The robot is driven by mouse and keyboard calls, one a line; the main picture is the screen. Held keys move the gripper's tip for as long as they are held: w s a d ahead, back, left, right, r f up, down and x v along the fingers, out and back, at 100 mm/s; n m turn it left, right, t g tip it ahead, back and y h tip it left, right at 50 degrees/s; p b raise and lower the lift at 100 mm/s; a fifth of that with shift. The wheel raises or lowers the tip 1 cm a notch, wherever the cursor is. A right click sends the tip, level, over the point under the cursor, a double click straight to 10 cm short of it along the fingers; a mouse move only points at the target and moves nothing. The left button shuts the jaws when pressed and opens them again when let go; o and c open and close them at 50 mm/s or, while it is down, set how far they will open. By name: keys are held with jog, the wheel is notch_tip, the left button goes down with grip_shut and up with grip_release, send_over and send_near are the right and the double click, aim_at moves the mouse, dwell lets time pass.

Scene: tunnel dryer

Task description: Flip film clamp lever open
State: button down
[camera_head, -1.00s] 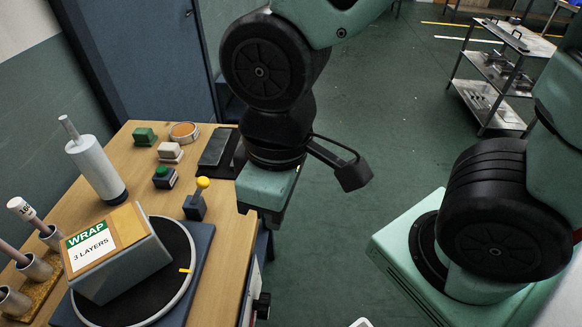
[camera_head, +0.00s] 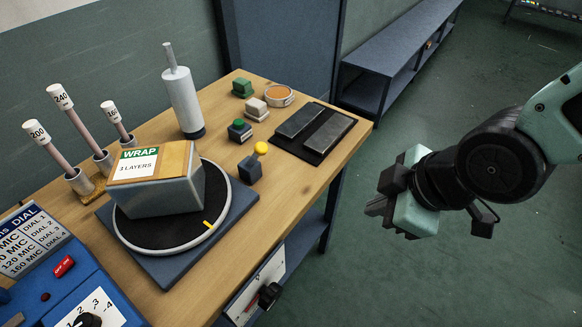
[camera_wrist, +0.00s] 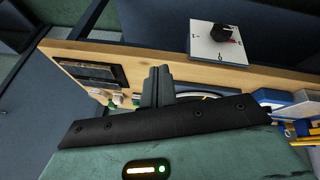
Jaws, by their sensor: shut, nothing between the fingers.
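A small dark-blue block with a short lever topped by a yellow knob (camera_head: 261,148), which looks like the film clamp lever, stands on the wooden table beside the round turntable (camera_head: 222,226). The knob sits above the block, leaning slightly right. On the turntable is a grey box with a wooden top and a "WRAP 3 LAYERS" label (camera_head: 139,163). My gripper (camera_head: 374,207) is right of the table, over open floor, well apart from the lever. In the wrist view its fingers (camera_wrist: 157,86) are together and empty. The lever is not clearly visible there.
A white film roll (camera_head: 183,100) stands behind the turntable. Green, white and dark button blocks, an orange round dish (camera_head: 279,95) and a black tray (camera_head: 314,132) lie nearby. A dial plate (camera_head: 256,287) is on the table's front side. Labelled rods and a blue control box (camera_head: 65,285) are left.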

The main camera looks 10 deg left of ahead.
jog(key=a+f+n+t+y+b, duration=0.8)
jog(key=n+y+b, duration=0.3)
jog(key=n+y, duration=0.1)
jog(key=shift+w+f+y, duration=0.2)
jog(key=shift+w+y, duration=0.25)
jog(key=shift+y, duration=0.45)
jog(key=b, duration=0.5)
send_near(265, 153)
jog(key=x, duration=0.7)
jog(key=shift+s+r, duration=0.1)
